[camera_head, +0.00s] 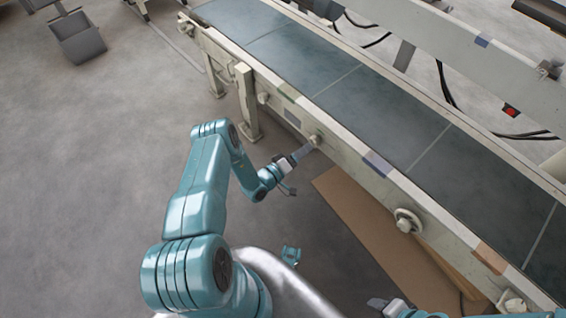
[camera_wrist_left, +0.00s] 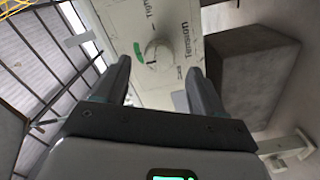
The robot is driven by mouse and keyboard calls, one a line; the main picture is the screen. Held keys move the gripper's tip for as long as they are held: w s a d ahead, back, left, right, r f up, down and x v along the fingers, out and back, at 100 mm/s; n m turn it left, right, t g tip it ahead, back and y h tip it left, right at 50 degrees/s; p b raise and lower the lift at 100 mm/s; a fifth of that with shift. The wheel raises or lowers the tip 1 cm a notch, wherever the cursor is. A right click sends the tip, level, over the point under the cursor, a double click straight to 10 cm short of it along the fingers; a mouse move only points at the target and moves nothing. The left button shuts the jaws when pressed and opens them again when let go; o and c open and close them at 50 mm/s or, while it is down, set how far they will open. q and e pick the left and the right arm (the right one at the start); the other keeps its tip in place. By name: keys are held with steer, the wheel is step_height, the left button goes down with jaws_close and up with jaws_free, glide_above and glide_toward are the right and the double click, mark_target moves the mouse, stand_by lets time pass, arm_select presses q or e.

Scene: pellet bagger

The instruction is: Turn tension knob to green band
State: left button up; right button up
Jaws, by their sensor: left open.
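The tension knob (camera_wrist_left: 160,55) is a pale round knob on a cream panel (camera_wrist_left: 190,12) in the left wrist view. The panel has the words "Tension" and "Tight", and the green band (camera_wrist_left: 138,52) is a short mark to the knob's left. In the head view the knob (camera_head: 315,140) sits on the conveyor's near side rail. My left gripper (camera_head: 306,150) is open and points at it; the fingers (camera_wrist_left: 158,66) lie either side of the knob in the wrist view, apparently short of it. My right gripper (camera_head: 378,303) shows only partly at the bottom edge.
The conveyor (camera_head: 370,105) with its dark belt runs diagonally across the head view. A handwheel (camera_head: 407,221) sticks out of its rail further right. A brown board (camera_head: 365,225) lies below. A red button (camera_head: 511,110) is on the far side.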

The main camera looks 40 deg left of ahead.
arm_select(q)
steer(key=s+p, duration=0.2)
steer(key=s, duration=0.8)
steer(key=shift+s+a, duration=0.35)
steer(key=shift+a, duration=0.05)
